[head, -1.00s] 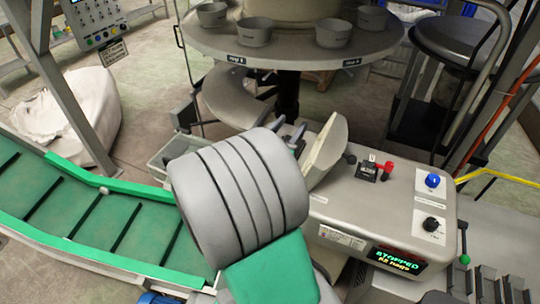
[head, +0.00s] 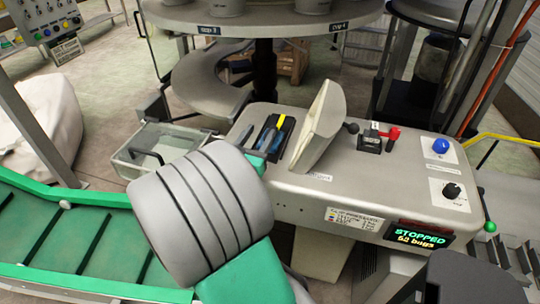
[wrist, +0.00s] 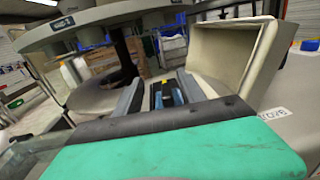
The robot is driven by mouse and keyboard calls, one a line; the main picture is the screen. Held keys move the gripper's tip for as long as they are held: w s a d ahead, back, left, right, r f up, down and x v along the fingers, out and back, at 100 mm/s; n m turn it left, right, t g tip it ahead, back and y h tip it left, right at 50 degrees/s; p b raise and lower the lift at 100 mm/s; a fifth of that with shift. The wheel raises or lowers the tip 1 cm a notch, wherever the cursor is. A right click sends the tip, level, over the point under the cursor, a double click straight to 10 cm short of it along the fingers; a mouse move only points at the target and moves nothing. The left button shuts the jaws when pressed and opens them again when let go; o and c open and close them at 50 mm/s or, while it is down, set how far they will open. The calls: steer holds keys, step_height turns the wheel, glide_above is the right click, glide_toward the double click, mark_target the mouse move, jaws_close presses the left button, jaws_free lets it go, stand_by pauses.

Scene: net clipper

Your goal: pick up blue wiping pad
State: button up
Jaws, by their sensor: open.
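A narrow dark holder (head: 288,124) with blue material (head: 267,134) and a yellow strip (head: 280,121) sits on the grey machine top, left of the upright cream plate. The blue material, likely the wiping pad, also shows in the wrist view (wrist: 177,96), between and beyond my fingers. My gripper (wrist: 161,92) is open, its two grey fingers on either side of the holder in that view. Nothing is visibly held. In the head view my grey arm and green gripper body hide part of the gripper, so the gap to the pad cannot be told.
The tilted cream plate (head: 318,125) stands close right of the holder. Further right are a red-handled lever (head: 390,134), a blue button (head: 440,146) and a display (head: 420,235). A clear bin (head: 135,165) and green conveyor (head: 60,235) lie left. A round table (head: 270,35) overhangs behind.

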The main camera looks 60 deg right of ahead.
steer(key=b, duration=0.3)
glide_toward(274, 126)
steer(key=d, duration=0.4)
steer(key=shift+w+d+r+p, duration=0.2)
steer(key=shift+d+p, duration=0.1)
steer(key=shift+p, duration=0.1)
steer(key=d, duration=0.5)
steer(key=shift+w+d+f, duration=0.2)
steer(key=shift+w+d, duration=0.05)
steer(key=shift+d, duration=0.1)
steer(key=shift+c, duration=0.5)
jaws_close()
